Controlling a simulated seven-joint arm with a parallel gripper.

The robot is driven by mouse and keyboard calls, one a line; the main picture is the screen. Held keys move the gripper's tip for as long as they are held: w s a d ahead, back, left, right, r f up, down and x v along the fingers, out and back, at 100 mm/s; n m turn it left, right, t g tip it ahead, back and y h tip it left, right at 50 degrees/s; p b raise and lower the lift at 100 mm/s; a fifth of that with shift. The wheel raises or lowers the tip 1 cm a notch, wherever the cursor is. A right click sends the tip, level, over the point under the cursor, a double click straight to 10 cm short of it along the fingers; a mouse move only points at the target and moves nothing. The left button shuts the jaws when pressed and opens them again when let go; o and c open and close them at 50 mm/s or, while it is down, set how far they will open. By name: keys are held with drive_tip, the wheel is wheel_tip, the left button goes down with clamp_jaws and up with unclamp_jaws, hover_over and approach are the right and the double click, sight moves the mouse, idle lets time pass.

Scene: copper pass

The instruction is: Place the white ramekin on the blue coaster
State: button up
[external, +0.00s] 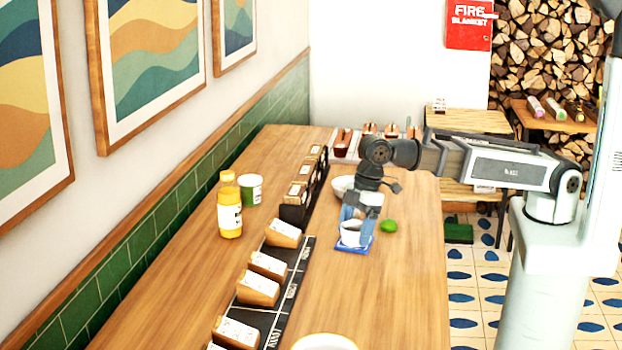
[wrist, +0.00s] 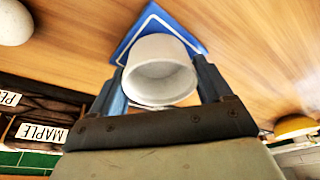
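The white ramekin (external: 351,236) is between the two fingers of my gripper (external: 355,215), upright over the blue coaster (external: 358,248). In the wrist view, the fingers of my gripper (wrist: 160,88) press against both sides of the ramekin (wrist: 160,75), with its open top toward the camera.
A green lime (external: 388,226) lies just right of the coaster. Labelled wooden blocks (external: 267,264) on a dark strip are to the left. A yellow bottle (external: 229,210) and green tub (external: 250,188) stand near the wall.

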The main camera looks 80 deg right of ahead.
drive_tip(key=o, duration=0.4)
drive_tip(key=shift+c, duration=0.2)
drive_tip(key=shift+r, duration=0.1)
drive_tip(key=v, duration=1.2)
